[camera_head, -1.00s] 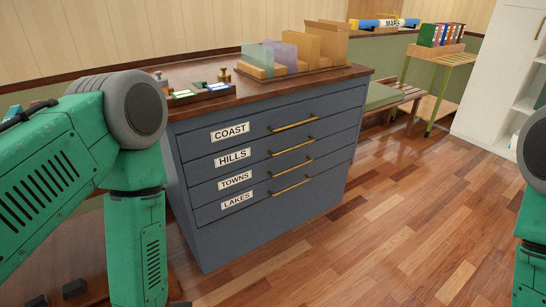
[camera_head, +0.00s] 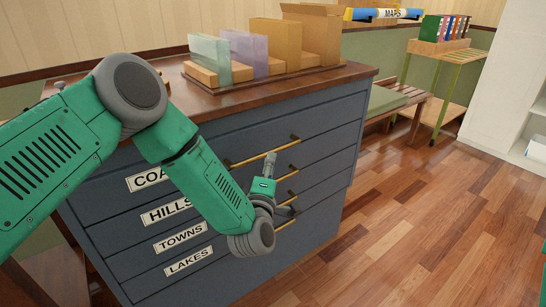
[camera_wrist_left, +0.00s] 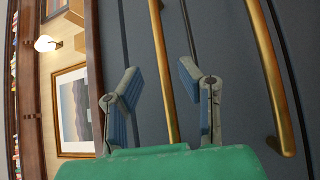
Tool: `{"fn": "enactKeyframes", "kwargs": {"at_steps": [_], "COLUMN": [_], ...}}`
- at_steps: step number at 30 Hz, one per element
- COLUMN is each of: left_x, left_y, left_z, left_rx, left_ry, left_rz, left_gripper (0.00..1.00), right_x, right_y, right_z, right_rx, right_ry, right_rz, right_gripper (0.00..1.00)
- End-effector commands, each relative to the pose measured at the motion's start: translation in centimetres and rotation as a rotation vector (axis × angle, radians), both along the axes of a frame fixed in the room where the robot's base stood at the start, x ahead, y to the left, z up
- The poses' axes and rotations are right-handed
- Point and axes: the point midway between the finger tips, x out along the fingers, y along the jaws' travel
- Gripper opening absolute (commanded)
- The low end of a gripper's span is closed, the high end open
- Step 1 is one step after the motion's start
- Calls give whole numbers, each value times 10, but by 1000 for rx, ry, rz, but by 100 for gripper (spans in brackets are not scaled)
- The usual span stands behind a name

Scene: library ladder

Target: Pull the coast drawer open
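The coast drawer (camera_head: 330,124) is the top drawer of a blue-grey cabinet and sits flush. Its label (camera_head: 145,181) is partly covered by my left arm. Its brass handle (camera_head: 247,159) shows on the front. My left gripper (camera_head: 279,186) is in front of the drawer handles with its fingers spread. In the left wrist view, the upper brass handle (camera_wrist_left: 163,75) passes between the open fingers (camera_wrist_left: 159,82), with no clear contact on either side. The hills handle (camera_wrist_left: 268,75) lies outside the fingers, to the right. My right gripper is out of view.
The hills (camera_head: 166,213), towns (camera_head: 181,237) and lakes (camera_head: 188,262) labels sit below. Dividers and a box stand on the wooden cabinet top (camera_head: 300,85). A bench (camera_head: 395,100) stands beyond the cabinet. The wood floor (camera_head: 420,220) to the right is clear.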

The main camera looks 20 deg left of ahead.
Motion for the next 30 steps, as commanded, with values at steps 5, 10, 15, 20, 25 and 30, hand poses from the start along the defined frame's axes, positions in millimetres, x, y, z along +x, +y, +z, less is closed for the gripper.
{"fn": "enactKeyframes", "kwargs": {"at_steps": [5,10,15,20,25,30], "left_x": [33,51,56,56,56,56], "left_y": [7,9,8,7,8,8], "left_z": [3,5,7,7,7,7], "left_rx": [-1,-1,0,1,0,1], "left_ry": [-4,0,2,2,2,3], "left_rz": [2,2,-1,-1,-1,0], "left_gripper": [32,32,32,32,0,0], "right_x": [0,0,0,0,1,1], "right_y": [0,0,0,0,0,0], "right_z": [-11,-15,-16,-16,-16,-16], "right_rx": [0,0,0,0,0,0], "right_ry": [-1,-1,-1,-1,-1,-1], "right_rz": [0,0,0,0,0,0], "right_gripper": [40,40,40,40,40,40]}}
